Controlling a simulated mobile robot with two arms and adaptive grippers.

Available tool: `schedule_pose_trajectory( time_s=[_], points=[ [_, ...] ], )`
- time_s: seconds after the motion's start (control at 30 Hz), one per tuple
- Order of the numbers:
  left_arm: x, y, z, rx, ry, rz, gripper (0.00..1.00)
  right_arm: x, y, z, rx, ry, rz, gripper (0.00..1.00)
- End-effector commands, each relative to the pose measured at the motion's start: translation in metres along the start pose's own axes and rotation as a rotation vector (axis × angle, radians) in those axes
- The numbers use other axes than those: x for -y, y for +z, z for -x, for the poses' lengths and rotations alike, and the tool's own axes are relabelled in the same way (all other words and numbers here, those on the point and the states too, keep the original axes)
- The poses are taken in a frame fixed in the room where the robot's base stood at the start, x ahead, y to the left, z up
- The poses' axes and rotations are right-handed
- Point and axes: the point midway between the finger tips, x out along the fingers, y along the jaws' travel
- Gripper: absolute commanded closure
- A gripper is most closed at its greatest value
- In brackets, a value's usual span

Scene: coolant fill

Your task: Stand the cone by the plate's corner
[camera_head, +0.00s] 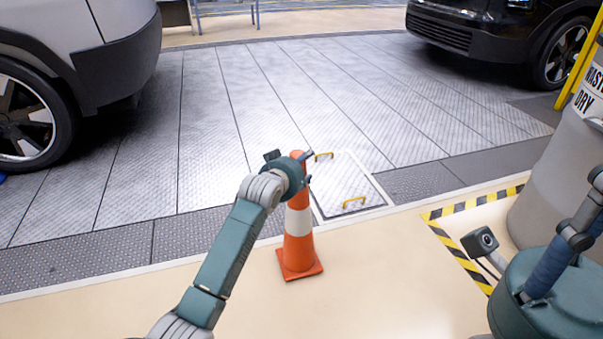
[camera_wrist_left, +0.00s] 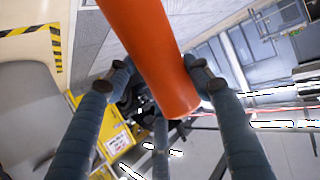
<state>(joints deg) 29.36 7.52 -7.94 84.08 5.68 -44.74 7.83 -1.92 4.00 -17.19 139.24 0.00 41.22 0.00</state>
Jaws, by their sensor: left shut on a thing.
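The orange cone (camera_head: 297,255) with a white band is upright on the near side of the plate, on the beige floor side of the walkway edge. I cannot tell whether its base touches the floor. My left gripper (camera_head: 302,162) is shut on the cone's top. The left wrist view shows the orange cone (camera_wrist_left: 152,55) between the fingers. The light metal plate (camera_head: 345,184), with two yellow handles, lies in the floor just behind and right of the cone. My right gripper (camera_head: 590,205) shows only in part at the right edge.
A grey waste bin (camera_head: 550,170) stands at the right, inside black-and-yellow floor tape (camera_head: 455,250). A silver car (camera_head: 80,60) is at the upper left and a dark car (camera_head: 490,40) at the upper right. Beige floor in front of the cone is clear.

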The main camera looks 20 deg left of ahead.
Motion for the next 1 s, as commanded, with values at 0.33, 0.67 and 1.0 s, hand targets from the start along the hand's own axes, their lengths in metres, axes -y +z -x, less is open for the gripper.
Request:
schedule_pose_trajectory(
  time_s=[0.33, 0.67, 1.0],
  points=[
    [0.000, 0.004, -0.003, -0.007, 0.001, 0.000, 1.00, 0.001, -0.001, -0.002, -0.012, -0.005, 0.002, 0.65],
    [0.000, 0.009, -0.004, -0.001, 0.001, 0.000, 0.30, 0.001, -0.001, -0.002, -0.010, -0.004, 0.001, 0.65],
    [0.000, 0.004, 0.012, -0.002, 0.001, 0.000, 0.30, -0.001, 0.000, -0.005, 0.003, 0.002, 0.000, 0.65]
  ],
)
